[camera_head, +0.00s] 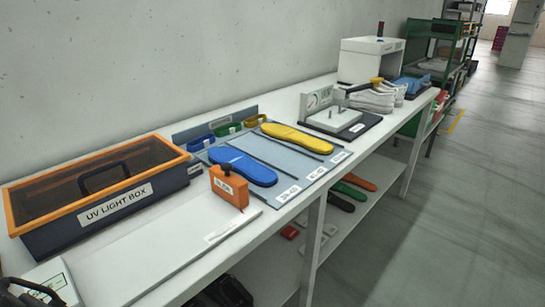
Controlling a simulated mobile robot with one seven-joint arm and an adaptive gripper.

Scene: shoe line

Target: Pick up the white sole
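I cannot pick out a separate white sole with certainty. A pile of white shoe-like pieces (372,101) lies on the bench beyond the press; whether it holds a sole is too small to tell. On a grey-blue mat (262,188) with labelled strips, a blue sole (243,166) lies in the near strip and a yellow sole (297,138) in the far strip. The middle strip between them is bare. A black mechanical shape (28,293) at the bottom left corner may be my gripper. It is cut off by the frame, so its fingers cannot be read.
An orange-rimmed UV light box (117,203) stands at the left against the wall. An orange block (229,187) stands at the mat's near edge. A small press (335,116) and a white cabinet (369,60) stand farther along. Dark, green and orange soles (350,190) lie on the lower shelf.

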